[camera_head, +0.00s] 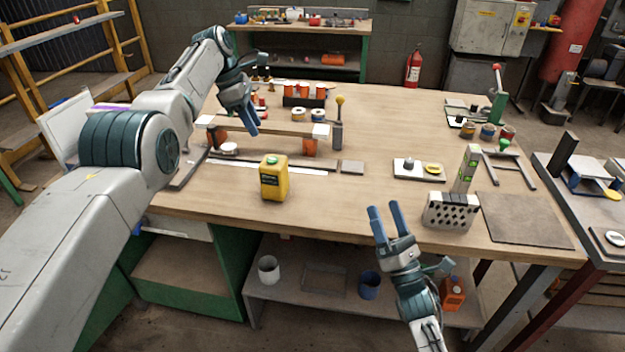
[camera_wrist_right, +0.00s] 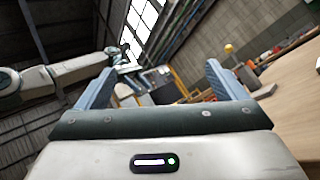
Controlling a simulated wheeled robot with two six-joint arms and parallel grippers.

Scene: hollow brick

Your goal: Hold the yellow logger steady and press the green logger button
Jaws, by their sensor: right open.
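The yellow logger (camera_head: 274,183) stands upright on the wooden table near its front edge, left of centre. It has a dark label on its front and a green button (camera_head: 271,160) on top. My left gripper (camera_head: 254,128) hangs above the table, behind and left of the logger and apart from it; its fingers overlap, so its opening is unclear. My right gripper (camera_head: 386,208) is open and empty at the front edge, right of the logger and well apart from it. Its spread fingers also show in the right wrist view (camera_wrist_right: 160,75), with nothing between them.
A perforated grey block (camera_head: 450,211) and a dark mat (camera_head: 525,220) lie at the front right. A low rack (camera_head: 270,127) and a yellow-knobbed lever (camera_head: 338,125) stand behind the logger. A white plate (camera_head: 420,172) lies to the right. The table between the logger and right gripper is clear.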

